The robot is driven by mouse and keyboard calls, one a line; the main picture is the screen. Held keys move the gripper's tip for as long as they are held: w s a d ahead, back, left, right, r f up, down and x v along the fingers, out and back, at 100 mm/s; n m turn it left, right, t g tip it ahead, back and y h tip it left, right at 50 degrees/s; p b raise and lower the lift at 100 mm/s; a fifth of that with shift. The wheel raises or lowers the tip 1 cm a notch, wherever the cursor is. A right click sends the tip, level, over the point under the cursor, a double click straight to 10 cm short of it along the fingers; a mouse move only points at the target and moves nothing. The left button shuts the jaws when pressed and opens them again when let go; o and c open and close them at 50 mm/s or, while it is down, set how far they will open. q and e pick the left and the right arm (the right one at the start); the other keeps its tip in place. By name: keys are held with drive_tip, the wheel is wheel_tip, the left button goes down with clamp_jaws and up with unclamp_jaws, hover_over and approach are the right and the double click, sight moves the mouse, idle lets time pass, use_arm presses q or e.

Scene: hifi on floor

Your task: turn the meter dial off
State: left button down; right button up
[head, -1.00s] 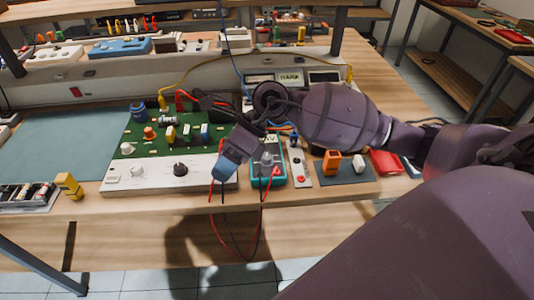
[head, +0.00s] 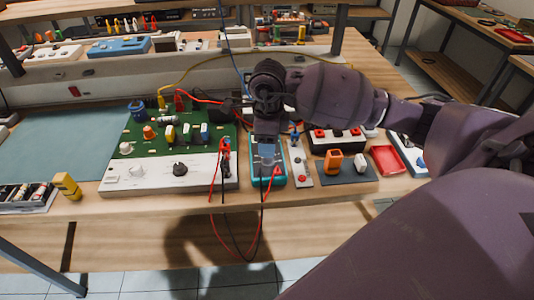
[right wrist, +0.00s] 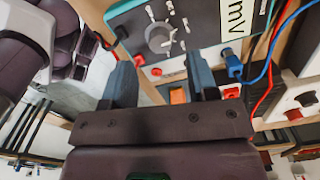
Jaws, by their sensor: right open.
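The meter (head: 268,182) is a teal-edged box lying on the bench right of the white control panel. In the right wrist view the meter (right wrist: 122,22) has a grey face with a round grey dial (right wrist: 160,37) ringed by white marks. My right gripper (head: 266,155) is over the meter and hides most of its face in the head view. In the right wrist view the open, empty fingers (right wrist: 160,66) are spread to either side of the dial's line, with the dial just beyond the tips. I cannot tell whether they touch it. My left gripper is out of view.
Red and black leads (head: 240,245) hang over the bench's front edge beside the meter. A green circuit board with a white panel (head: 205,175) stands to the left. A grey strip with a red button (head: 301,172) and an orange block (head: 333,162) are to the right.

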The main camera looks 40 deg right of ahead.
wheel_tip(320, 180, down, 4)
drive_tip(key=shift+r, duration=0.15)
drive_tip(key=shift+f, duration=0.4)
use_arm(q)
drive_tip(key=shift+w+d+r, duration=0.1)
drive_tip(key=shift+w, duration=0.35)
use_arm(e)
drive_tip(key=c, duration=0.9)
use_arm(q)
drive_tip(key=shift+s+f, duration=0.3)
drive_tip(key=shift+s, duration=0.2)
use_arm(e)
drive_tip(key=shift+c, duration=0.2)
